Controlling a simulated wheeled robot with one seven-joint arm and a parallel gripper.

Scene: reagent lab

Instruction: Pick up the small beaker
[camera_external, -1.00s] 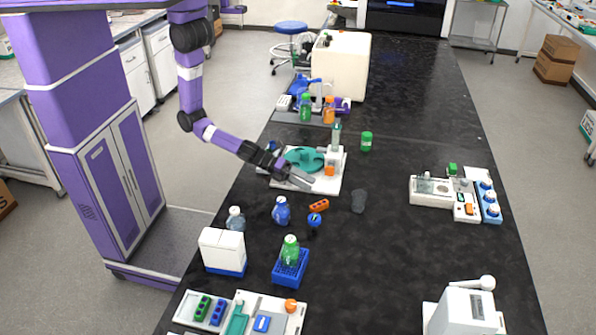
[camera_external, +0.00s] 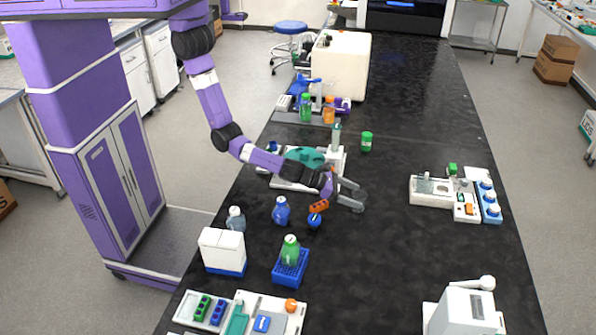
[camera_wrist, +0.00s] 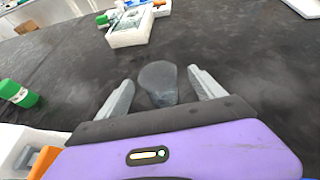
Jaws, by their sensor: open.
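The small beaker (camera_wrist: 158,82) is a dark, translucent grey cup standing on the black bench. In the wrist view it sits between the two open fingers of my gripper (camera_wrist: 160,92), with a gap visible on each side. In the external view my gripper (camera_external: 354,196) is low over the bench, with its fingers around the beaker's place. The beaker is largely hidden there by the fingers and hard to make out. I cannot tell whether either finger touches it.
An orange block (camera_external: 319,206) and a blue-capped item (camera_external: 314,221) lie close to the left of my gripper. A white stand with a teal part (camera_external: 305,156) is behind my arm. A green-capped bottle (camera_external: 366,141) stands farther back.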

